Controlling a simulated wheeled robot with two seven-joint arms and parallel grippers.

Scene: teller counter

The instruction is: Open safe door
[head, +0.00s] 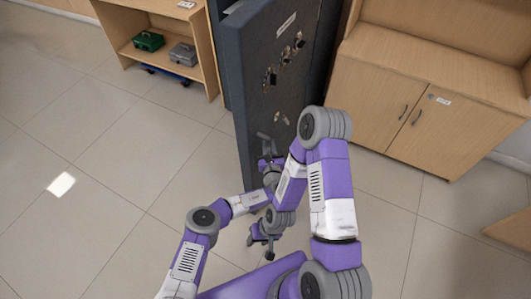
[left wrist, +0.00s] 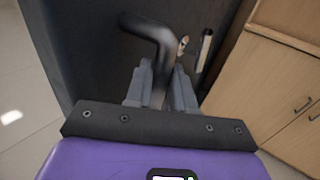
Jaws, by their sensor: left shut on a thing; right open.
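The dark blue-grey safe door (head: 283,65) stands upright at top centre in the head view, its thick left edge showing, and appears to stand ajar. It bears a pale label and several metal fittings. My left gripper (head: 268,160) is at the lower part of the door. In the left wrist view its fingers (left wrist: 162,90) are shut on a dark bent lever handle (left wrist: 150,27). My right gripper (head: 262,240) is open and empty, below the left one and apart from the door. The safe's inside is hidden.
A wooden shelf (head: 205,50) with a green box (head: 148,41) and a grey box (head: 183,54) stands to the left. A wooden cabinet (head: 385,120) stands to the right. The tiled floor (head: 110,140) at left is clear. My right arm crosses before the door's lower right.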

